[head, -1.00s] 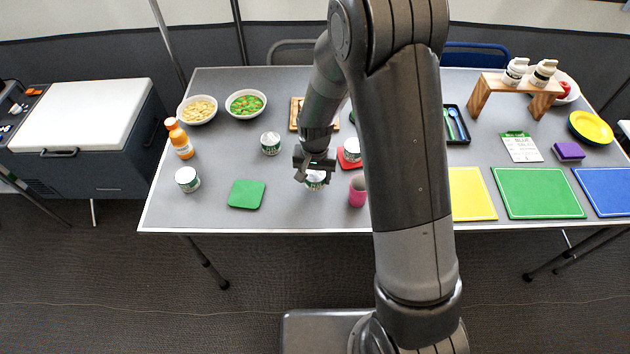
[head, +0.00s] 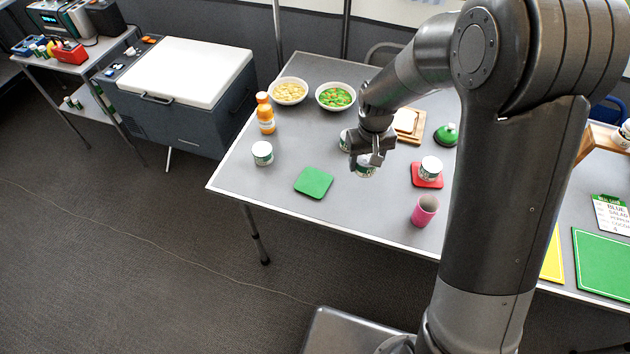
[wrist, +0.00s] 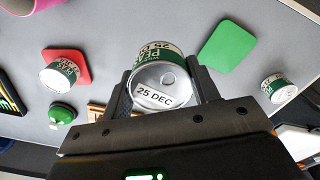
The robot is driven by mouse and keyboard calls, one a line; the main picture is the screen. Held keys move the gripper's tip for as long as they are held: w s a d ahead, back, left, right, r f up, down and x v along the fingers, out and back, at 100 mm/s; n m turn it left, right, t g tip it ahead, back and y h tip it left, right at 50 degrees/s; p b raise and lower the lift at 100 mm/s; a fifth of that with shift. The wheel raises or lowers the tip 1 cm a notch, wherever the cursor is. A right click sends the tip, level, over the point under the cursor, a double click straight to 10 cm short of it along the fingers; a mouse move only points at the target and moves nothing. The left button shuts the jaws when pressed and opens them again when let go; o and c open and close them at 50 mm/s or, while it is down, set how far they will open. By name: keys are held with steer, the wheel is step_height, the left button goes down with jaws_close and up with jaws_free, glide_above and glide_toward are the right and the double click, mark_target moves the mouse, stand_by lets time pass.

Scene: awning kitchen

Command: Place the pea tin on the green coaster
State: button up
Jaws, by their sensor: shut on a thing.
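My gripper (head: 374,160) is shut on the pea tin (head: 365,171), a small white and green tin, to the right of the green coaster. In the wrist view the tin (wrist: 160,72) sits between my fingers, its pale lid marked "25 DEC" and its label reading "PEAS" in part. The green coaster (head: 314,182) lies bare near the table's front edge; it also shows in the wrist view (wrist: 229,45). The tin is apart from the coaster. Its height above the table is hard to tell.
A similar tin (head: 431,166) stands on a red coaster (head: 427,182), near a pink cup (head: 425,211). Another tin (head: 262,153) stands left, and one (head: 344,141) is partly hidden behind my gripper. An orange bottle (head: 265,116) and two bowls stand farther back. Table around the green coaster is clear.

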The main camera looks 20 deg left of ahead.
steer(key=a+n, duration=0.2)
steer(key=shift+s+a+r+n, duration=0.15)
steer(key=shift+s+r+n, duration=0.05)
steer(key=shift+n, duration=0.1)
glide_above(314, 182)
step_height(314, 182, down, 7)
steer(key=shift+r, duration=0.1)
steer(key=shift+f, duration=2.05)
steer(key=o, duration=1.1)
steer(key=shift+f, duration=0.1)
step_height(314, 182, up, 12)
steer(key=shift+r, duration=0.15)
